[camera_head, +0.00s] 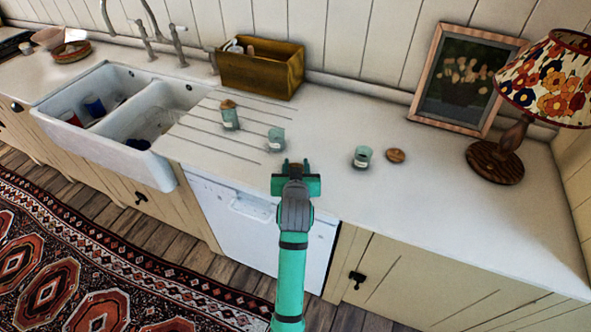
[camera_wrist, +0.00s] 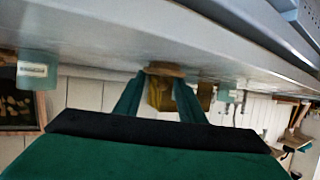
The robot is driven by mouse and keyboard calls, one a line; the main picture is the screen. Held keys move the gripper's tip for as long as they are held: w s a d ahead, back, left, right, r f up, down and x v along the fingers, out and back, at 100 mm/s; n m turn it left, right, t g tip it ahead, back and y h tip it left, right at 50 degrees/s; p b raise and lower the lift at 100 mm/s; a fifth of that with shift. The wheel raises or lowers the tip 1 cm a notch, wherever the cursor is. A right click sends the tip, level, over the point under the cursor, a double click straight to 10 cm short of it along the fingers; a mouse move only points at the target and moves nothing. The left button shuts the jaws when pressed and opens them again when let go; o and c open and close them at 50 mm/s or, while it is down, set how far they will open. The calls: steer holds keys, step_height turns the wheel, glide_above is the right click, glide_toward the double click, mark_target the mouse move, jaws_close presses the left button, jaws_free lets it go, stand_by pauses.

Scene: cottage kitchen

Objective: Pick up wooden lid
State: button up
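My gripper (camera_head: 295,163) is low over the counter's front part, with its two fingers apart. In the wrist view, which looks upside down, a flat brown wooden lid (camera_wrist: 165,69) lies against the counter surface, in line with the gap between my fingertips (camera_wrist: 162,82). I cannot tell whether the fingers touch it. In the head view my gripper hides that spot. Another round wooden lid (camera_head: 396,155) lies on the counter to the right, beside an open glass jar (camera_head: 362,158). A second open jar (camera_head: 276,140) stands behind my gripper. A third jar (camera_head: 229,116) has a wooden top.
A wooden box (camera_head: 255,68) stands against the wall. A framed picture (camera_head: 465,80) and a lamp (camera_head: 500,158) are at the right. A white sink (camera_head: 125,155) is at the left. The counter (camera_head: 430,215) is clear at the front right.

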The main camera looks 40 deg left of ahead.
steer(key=shift+a, duration=0.15)
jaws_close()
steer(key=shift+s+a, duration=0.1)
steer(key=shift+s, duration=0.05)
steer(key=shift+f, duration=0.1)
